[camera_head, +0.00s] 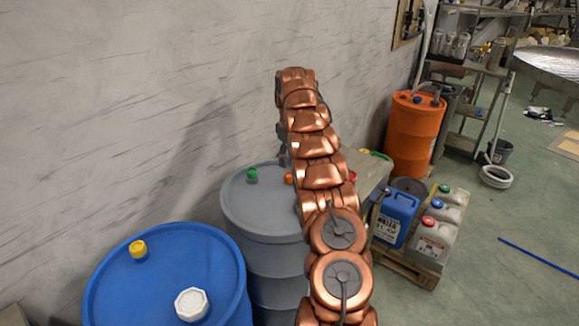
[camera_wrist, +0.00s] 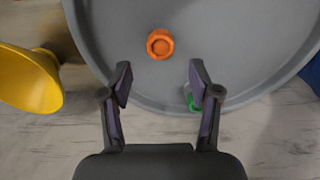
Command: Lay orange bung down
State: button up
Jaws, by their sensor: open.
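The orange bung (camera_wrist: 160,44) is on the grey drum's top (camera_wrist: 225,35), seen from above with its ring-shaped face up. In the head view the orange bung (camera_head: 289,178) shows just left of my arm, on the grey drum (camera_head: 250,205). My gripper (camera_wrist: 161,80) is open and empty in the wrist view. In that picture the bung lies beyond the fingertips, about midway between them, and is not touched. I cannot tell the height of the fingers above the drum. In the head view my arm hides the gripper.
A green bung (camera_wrist: 190,98) is partly hidden by the right finger. A yellow funnel-like thing (camera_wrist: 30,80) is at left. A blue drum (camera_head: 165,275) stands at front left, an orange drum (camera_head: 414,135) behind. Jugs (camera_head: 432,240) crowd a pallet. The wall is close.

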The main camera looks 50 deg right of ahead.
aim_at(290, 174)
jog(key=shift+r+p, duration=1.4)
jog(key=shift+r, duration=1.35)
jog(key=a+r, duration=0.3)
jog(key=a, duration=0.4)
jog(key=a+r, duration=0.4)
jog(key=a, duration=0.4)
jog(key=s+a+r, duration=0.1)
jog(key=s+a, duration=0.3)
jog(key=a, duration=0.3)
jog(key=s+a+r, duration=0.2)
jog(key=s+a, duration=0.1)
jog(key=a, duration=0.4)
jog(key=s+a+f, duration=0.2)
jog(key=s+a, duration=0.4)
jog(key=s, duration=0.4)
jog(key=s+a+f+g, duration=0.1)
jog(key=s+a+f, duration=0.2)
jog(key=s+a, duration=0.3)
jog(key=s+a+f+m, duration=0.1)
jog(key=s+a+f, duration=0.2)
jog(key=s, duration=1.1)
jog(key=a, duration=0.3)
jog(key=shift+f+g, duration=0.15)
jog(key=shift+g, duration=0.25)
